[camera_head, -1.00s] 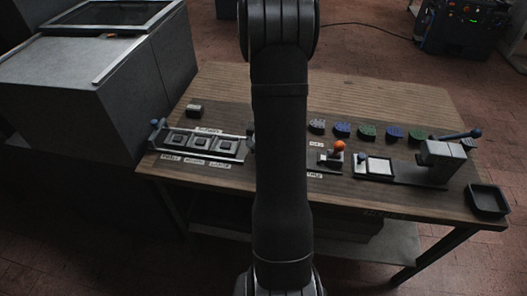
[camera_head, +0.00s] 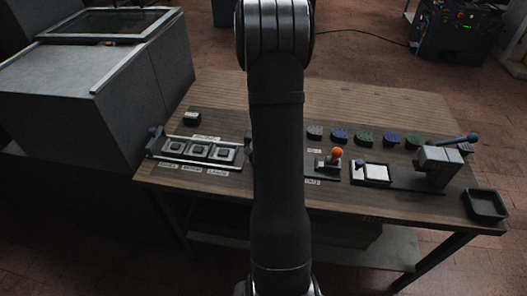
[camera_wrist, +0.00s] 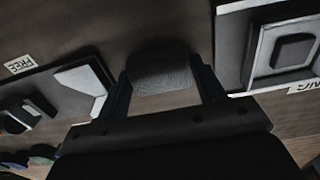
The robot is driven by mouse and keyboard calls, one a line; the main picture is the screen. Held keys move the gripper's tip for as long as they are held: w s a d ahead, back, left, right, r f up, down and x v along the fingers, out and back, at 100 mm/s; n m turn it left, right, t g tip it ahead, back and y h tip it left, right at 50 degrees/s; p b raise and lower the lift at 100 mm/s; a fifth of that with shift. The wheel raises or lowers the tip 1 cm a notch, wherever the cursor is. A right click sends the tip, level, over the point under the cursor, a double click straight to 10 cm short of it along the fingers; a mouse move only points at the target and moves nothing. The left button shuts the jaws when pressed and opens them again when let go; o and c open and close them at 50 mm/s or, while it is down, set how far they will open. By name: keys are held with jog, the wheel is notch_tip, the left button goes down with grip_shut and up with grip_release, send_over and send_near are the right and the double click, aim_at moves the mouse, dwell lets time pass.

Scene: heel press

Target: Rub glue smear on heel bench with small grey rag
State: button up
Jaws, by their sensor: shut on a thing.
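My gripper (camera_wrist: 163,78) is shut on a small grey rag (camera_wrist: 160,71), whose rough face shows between the fingers in the wrist view. The rag is low over the brown bench top (camera_wrist: 150,25); I cannot tell whether it touches. In the head view the wooden heel bench (camera_head: 340,105) stands ahead, and my arm hides the gripper, the rag and the bench middle. I make out no glue smear in either view; it may be hidden under the rag or gripper.
A tray with three square pads (camera_head: 198,152) lies left of my arm. An orange-knobbed lever (camera_head: 336,153), a white pad (camera_head: 376,172), a grey press (camera_head: 438,165) and a black bin (camera_head: 486,204) stand right. Several coloured heels line up behind.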

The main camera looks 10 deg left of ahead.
jog(key=s, duration=0.2)
jog(key=shift+s, duration=0.3)
notch_tip(320, 180, up, 8)
dwell(0.4)
jog(key=shift+r, duration=0.1)
